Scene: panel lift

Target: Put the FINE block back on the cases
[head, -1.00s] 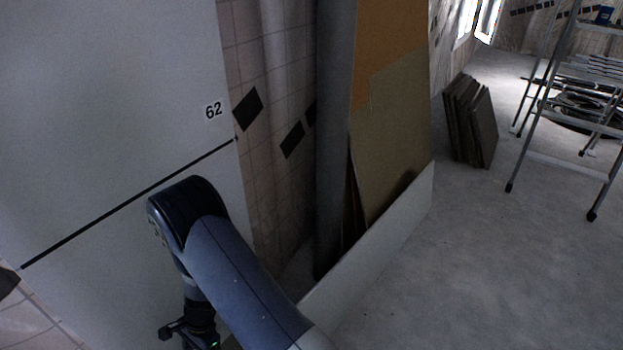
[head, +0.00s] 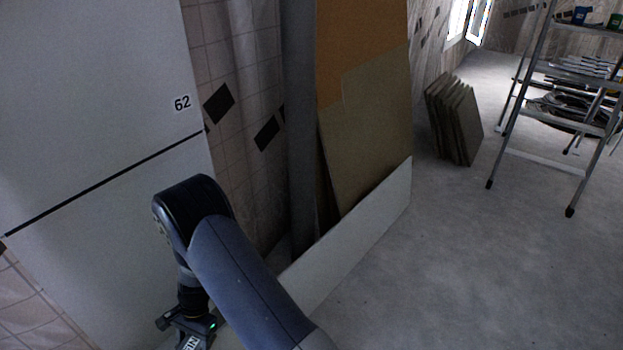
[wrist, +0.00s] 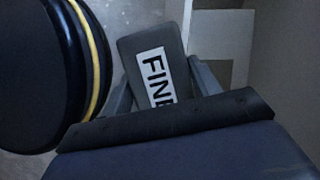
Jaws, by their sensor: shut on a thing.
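The FINE block (wrist: 151,58) is dark grey with a white label. In the wrist view it sits between the two fingers of my gripper (wrist: 163,88), which is shut on it. The end of the label's word is hidden by the finger side. In the head view my gripper (head: 190,324) is low at the left, and part of the block's label (head: 188,343) shows at the bottom edge. I cannot make out the cases in either view.
A white panel (head: 90,80) marked 62 stands at the left. Brown boards (head: 375,120) and a low white board (head: 350,240) lean on the tiled wall. Grey slabs (head: 455,120) and a stepladder (head: 540,110) stand at the back right. The right floor (head: 480,270) is clear.

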